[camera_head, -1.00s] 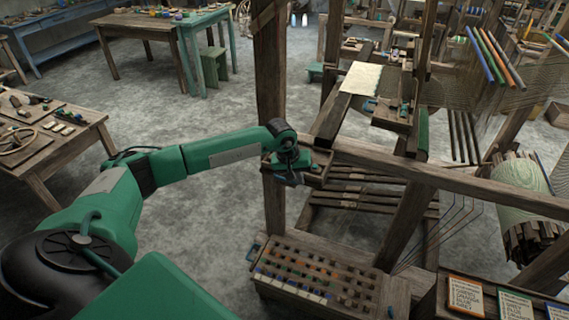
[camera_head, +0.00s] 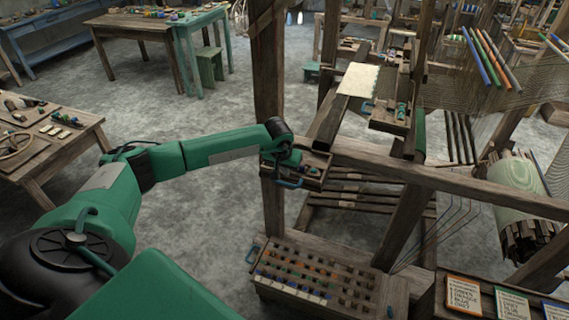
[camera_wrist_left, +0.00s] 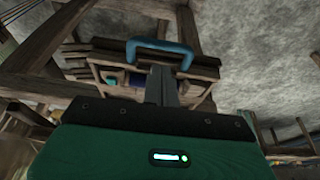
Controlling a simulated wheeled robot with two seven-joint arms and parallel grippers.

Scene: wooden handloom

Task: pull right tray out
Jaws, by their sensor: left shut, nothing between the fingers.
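A small wooden tray (camera_head: 312,184) with a blue handle (camera_head: 289,184) sits on the loom beside the near post. A second wooden tray (camera_head: 388,126), with a blue handle (camera_head: 367,107), is farther right. The pictures do not settle which is the right tray. My left gripper (camera_head: 291,164) is over the nearer tray, partly covering it. In the left wrist view, my shut fingers (camera_wrist_left: 162,74) point across a tray to its blue handle (camera_wrist_left: 160,47), and small coloured items show inside. Nothing is held; contact with the handle cannot be told. My right gripper is out of view.
A wooden box of pegs (camera_head: 330,275) stands below the nearer tray. The loom's post (camera_head: 268,90) and long beam (camera_head: 430,175) are close to my left gripper. A table with tools (camera_head: 45,135) is at left. Bare floor lies between.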

